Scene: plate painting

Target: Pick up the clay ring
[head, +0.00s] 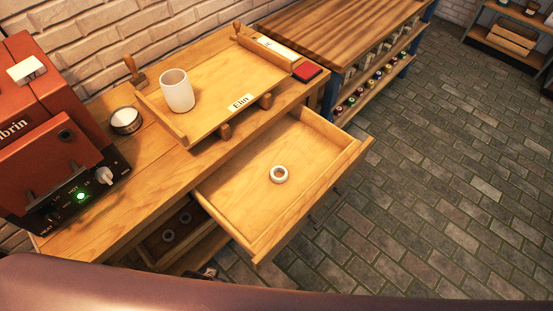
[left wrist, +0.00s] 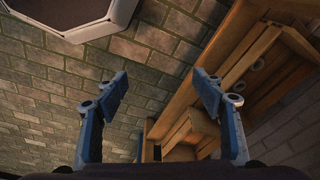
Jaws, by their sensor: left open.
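A small pale clay ring (head: 279,174) lies flat on the floor of the open wooden drawer (head: 235,195) in the head view, a little right of its middle. My left gripper (left wrist: 160,93) shows in the left wrist view with its two blue fingers wide apart and nothing between them. Wooden furniture lies beyond its right finger, and it is apart from the clay ring. Small round shapes (left wrist: 259,64) show in a wooden compartment there; I cannot tell which rings they are. My right gripper is in neither view.
A wooden tray (head: 205,77) with a white cup (head: 177,91) stands on the bench above the drawer. A red machine (head: 60,130) is at left. Dark rings (head: 168,236) lie in a lower compartment. The space above the drawer is clear.

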